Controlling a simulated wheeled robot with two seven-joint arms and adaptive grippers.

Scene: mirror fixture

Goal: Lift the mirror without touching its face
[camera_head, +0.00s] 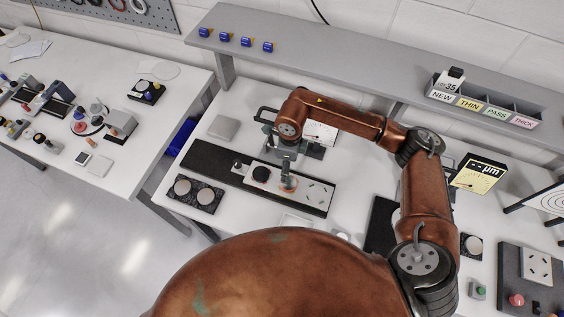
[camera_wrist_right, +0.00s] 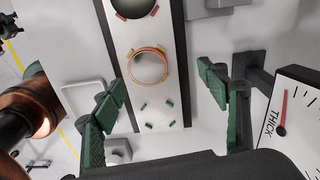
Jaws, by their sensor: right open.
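On the long dark rail (camera_head: 215,160) sits a pale fixture plate (camera_head: 236,178). A round piece with a copper-coloured rim and a pale, shiny face, which looks like the mirror (camera_wrist_right: 148,66), lies flat in the plate's middle station. A dark disc (camera_head: 262,173) sits at one neighbouring station and several small green pads (camera_wrist_right: 157,115) mark the other. My right gripper (camera_head: 286,154) is over the fixture. In the right wrist view its green-padded fingers (camera_wrist_right: 165,88) are wide apart, with nothing between them. The copper-rimmed piece lies beyond the fingertips, apart from them. My left gripper is out of view.
A dial gauge (camera_head: 320,132) stands close behind the gripper; its face also shows in the right wrist view (camera_wrist_right: 297,110). A dark tray (camera_head: 195,208) with two round discs lies front left. A labelled bin (camera_head: 484,109) and small blue items (camera_head: 246,42) stand on the shelf (camera_head: 340,65).

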